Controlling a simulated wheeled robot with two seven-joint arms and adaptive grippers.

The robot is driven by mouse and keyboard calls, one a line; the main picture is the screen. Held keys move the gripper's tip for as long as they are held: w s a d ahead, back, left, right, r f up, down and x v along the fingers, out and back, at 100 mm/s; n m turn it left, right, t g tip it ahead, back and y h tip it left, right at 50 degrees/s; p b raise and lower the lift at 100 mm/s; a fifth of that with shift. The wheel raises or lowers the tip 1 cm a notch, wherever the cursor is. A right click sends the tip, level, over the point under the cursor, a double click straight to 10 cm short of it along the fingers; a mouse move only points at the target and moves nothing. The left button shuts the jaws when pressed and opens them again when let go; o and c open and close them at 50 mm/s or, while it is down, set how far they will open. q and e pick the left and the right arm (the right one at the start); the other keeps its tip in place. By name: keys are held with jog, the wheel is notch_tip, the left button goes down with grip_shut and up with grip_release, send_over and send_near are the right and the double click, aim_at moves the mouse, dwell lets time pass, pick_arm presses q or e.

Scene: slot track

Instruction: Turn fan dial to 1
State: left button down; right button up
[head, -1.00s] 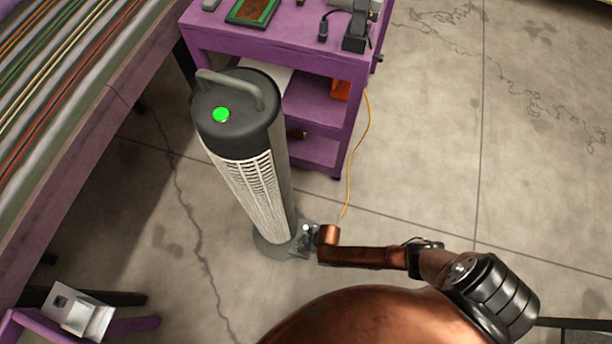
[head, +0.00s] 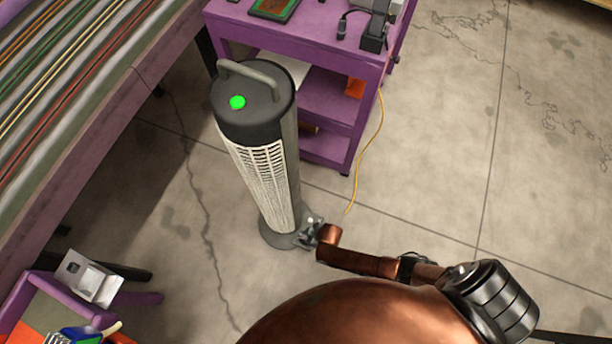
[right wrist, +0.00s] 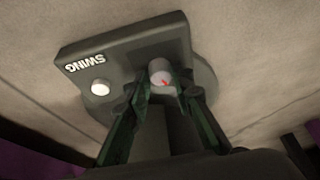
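The tower fan (head: 265,185) stands upright on the floor, with a dark top, a carry handle and a green button (head: 237,102). My right gripper (head: 308,236) is low at the fan's base. In the right wrist view, a grey panel (right wrist: 120,65) carries the upside-down word SWING, a round white button (right wrist: 100,88) and a pale dial (right wrist: 161,73) with a red mark. My right gripper's fingers (right wrist: 163,92) lie on either side of the dial, very close to it. Whether they press on it I cannot tell. No dial numbers are readable. My left gripper is not in view.
A purple cart (head: 335,100) with shelves stands right behind the fan; a yellow cable (head: 378,130) hangs from it. A purple-edged bench (head: 120,100) with striped track runs along the left. A white bracket-like object (head: 88,277) is at the lower left. Floor at the right is clear.

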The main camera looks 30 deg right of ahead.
jog(key=o, duration=0.4)
jog(key=shift+c, duration=0.2)
jog(key=v, duration=1.2)
